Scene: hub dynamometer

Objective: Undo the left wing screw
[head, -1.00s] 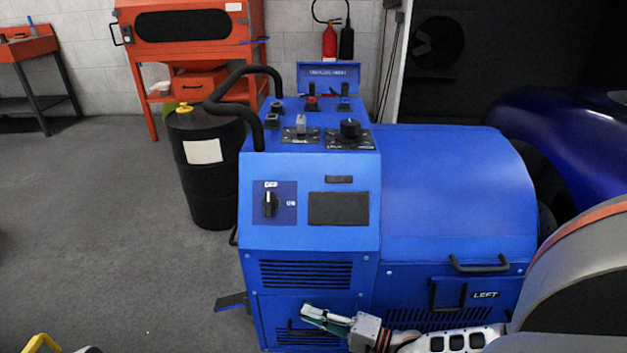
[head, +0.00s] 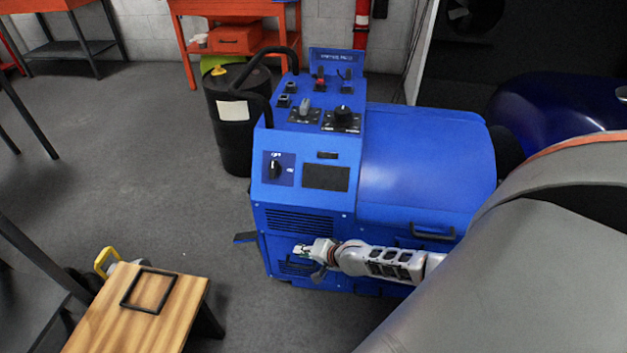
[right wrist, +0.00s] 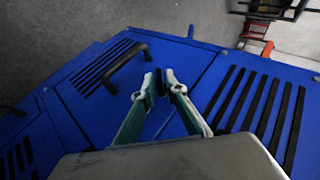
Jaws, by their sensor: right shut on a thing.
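The blue dynamometer cabinet (head: 350,222) stands in the middle of the head view, with a lower front panel and a black handle (right wrist: 128,68) on it. My right gripper (head: 301,250) is at that panel, just above the handle. In the right wrist view my right gripper (right wrist: 160,80) has its fingertips close together over the panel, beside the handle. A small dark thing (right wrist: 160,84) shows between the tips; it is likely the wing screw, but its wings and which side it is on cannot be made out. My left gripper is out of view.
A wooden-topped table (head: 130,310) with a black square frame on it stands at lower left. A yellow handle (head: 105,262) shows behind it. A black drum (head: 228,130) stands left of the cabinet. The floor between is clear.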

